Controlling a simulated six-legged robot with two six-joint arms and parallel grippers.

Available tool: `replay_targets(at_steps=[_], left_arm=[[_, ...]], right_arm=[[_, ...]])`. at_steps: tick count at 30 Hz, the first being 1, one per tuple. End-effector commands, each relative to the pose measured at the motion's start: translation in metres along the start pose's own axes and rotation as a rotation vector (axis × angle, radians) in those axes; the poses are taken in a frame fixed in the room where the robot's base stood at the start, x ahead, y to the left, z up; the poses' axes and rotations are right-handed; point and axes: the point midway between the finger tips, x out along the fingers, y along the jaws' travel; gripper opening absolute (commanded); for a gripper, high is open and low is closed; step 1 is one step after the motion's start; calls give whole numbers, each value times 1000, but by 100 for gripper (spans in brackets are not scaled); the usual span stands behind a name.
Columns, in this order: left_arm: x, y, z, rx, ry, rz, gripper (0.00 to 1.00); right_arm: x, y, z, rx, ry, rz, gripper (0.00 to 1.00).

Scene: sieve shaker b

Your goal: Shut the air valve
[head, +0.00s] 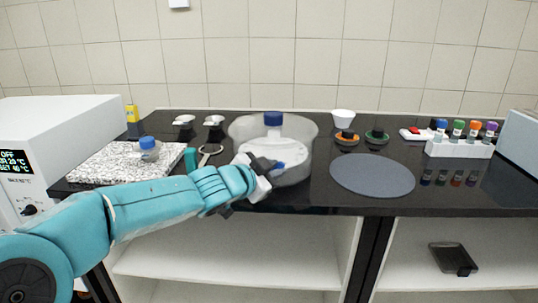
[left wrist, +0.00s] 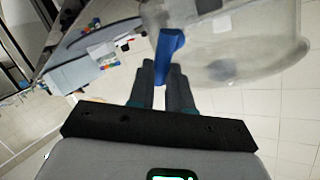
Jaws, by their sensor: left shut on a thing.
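A clear round vessel (head: 299,140) with a blue knob (head: 273,118) on its lid stands on the black bench. Its blue air valve handle (head: 279,165) shows at the front, partly hidden by my left gripper (head: 268,169). In the left wrist view the blue valve handle (left wrist: 170,42) rises from between the tips of my left gripper (left wrist: 167,72), which is shut on it. The clear wall of the vessel (left wrist: 285,40) fills the upper right there. My right gripper is not in view.
A speckled slab (head: 110,163) with a blue-capped jar (head: 148,148) lies at left beside a white device (head: 55,140). A grey round mat (head: 372,175) lies at right. A white rack (head: 459,149) holds several colour-capped vials. Small dishes stand behind.

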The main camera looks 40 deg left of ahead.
Motion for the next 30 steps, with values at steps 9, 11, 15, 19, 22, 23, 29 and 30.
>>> replay_targets(at_steps=[9, 11, 15, 19, 22, 23, 29, 30], left_arm=[[6, 9, -2, 251, -167, 28, 0], [8, 11, -2, 297, -197, 33, 0], [10, 15, -1, 407, -270, 44, 0], [12, 19, 0, 500, -333, 55, 0], [13, 20, 1, 565, -377, 61, 0], [14, 21, 0, 583, -389, 63, 0], [15, 24, 2, 680, -456, 73, 0], [15, 24, 3, 695, -467, 75, 0]], right_arm=[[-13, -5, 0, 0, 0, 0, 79], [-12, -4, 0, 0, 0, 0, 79], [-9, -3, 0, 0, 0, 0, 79], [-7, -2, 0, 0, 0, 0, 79], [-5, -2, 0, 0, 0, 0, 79], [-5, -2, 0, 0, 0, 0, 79], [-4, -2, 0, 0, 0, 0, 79], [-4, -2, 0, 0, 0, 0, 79]])
